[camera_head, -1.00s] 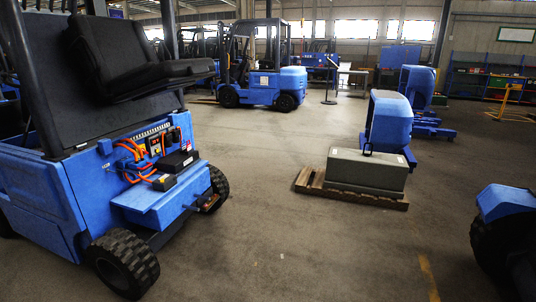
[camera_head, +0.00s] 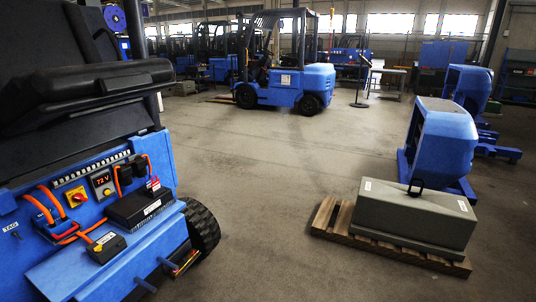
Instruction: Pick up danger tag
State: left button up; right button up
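I cannot make out a danger tag for certain. A small red and white item (camera_head: 153,184) is at the right end of the blue forklift's (camera_head: 85,215) open panel, above the black box; it is too small to identify. Small red and yellow items (camera_head: 186,263) sit low beside the forklift's right wheel, also too small to tell. Neither of my grippers is in view.
The forklift's blue ledge (camera_head: 110,262) bears a black box (camera_head: 140,206) and a smaller black unit (camera_head: 106,247). Orange cables (camera_head: 40,205) loop there. A grey counterweight (camera_head: 415,217) lies on a pallet (camera_head: 330,222) at right. The floor between is clear.

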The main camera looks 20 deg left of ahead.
aim_at(156, 184)
jog(key=u, duration=0.15)
jog(key=i, duration=1.75)
jog(key=u, duration=1.15)
jog(key=i, duration=0.85)
jog(key=u, duration=1.6)
jog(key=i, duration=0.8)
jog(key=u, duration=0.5)
